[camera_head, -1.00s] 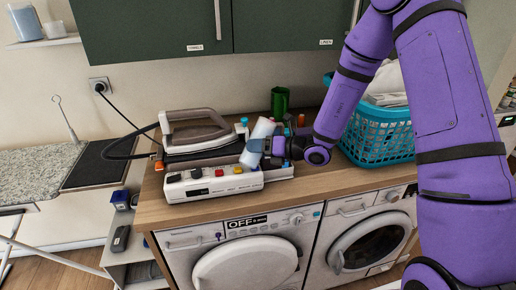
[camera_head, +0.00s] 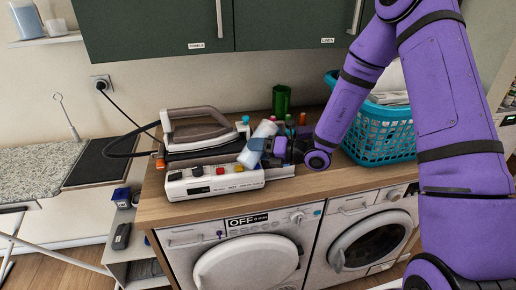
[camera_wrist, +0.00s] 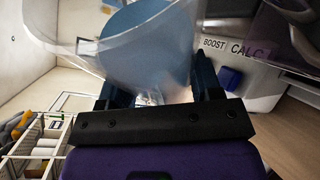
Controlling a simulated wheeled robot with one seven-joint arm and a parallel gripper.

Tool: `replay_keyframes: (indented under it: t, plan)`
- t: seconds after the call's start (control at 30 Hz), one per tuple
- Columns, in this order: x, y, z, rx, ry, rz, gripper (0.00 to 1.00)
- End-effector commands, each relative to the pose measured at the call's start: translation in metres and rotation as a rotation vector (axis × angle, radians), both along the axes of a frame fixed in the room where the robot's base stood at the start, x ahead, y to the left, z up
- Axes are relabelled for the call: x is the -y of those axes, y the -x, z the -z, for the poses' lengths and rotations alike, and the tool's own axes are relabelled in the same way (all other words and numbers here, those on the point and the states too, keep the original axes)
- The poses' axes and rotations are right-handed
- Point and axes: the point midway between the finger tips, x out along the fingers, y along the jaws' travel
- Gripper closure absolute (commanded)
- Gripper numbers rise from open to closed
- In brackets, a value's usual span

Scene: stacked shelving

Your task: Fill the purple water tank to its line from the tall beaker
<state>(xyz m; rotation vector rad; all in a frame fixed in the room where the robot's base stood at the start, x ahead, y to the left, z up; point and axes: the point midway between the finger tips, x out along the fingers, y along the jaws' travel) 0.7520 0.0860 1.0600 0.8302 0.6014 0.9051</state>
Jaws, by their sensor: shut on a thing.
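A tall, clear beaker with pale blue contents (camera_head: 262,130) is held tilted over the right end of the ironing station in the head view. My gripper (camera_head: 270,147) is shut on it from the right. In the wrist view the beaker (camera_wrist: 150,45) fills the space between my fingers (camera_wrist: 160,85), with the blue showing through its wall. The ironing station (camera_head: 205,187) stands on the counter. The wrist view shows a small purple-blue part (camera_wrist: 230,78) on its side by the BOOST and CALC labels; I cannot tell if it is the water tank. The tank's line and water level are hidden.
An iron (camera_head: 200,132) rests on the station. A green cup (camera_head: 281,100) and small coloured-topped items (camera_head: 302,119) stand behind my gripper. A teal laundry basket (camera_head: 376,138) is close on the right. The wooden counter (camera_head: 200,213) has a narrow clear front strip above washing machines.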

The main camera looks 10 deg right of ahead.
Motion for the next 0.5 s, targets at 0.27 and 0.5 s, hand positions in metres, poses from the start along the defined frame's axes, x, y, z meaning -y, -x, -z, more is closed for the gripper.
replay_keyframes:
  t: [0.27, 0.5]
  plan:
    - [-0.0006, 0.0005, 0.0047, -0.024, -0.032, 0.001, 0.76]
    - [-0.0016, 0.0013, 0.0083, -0.044, -0.058, 0.001, 0.76]
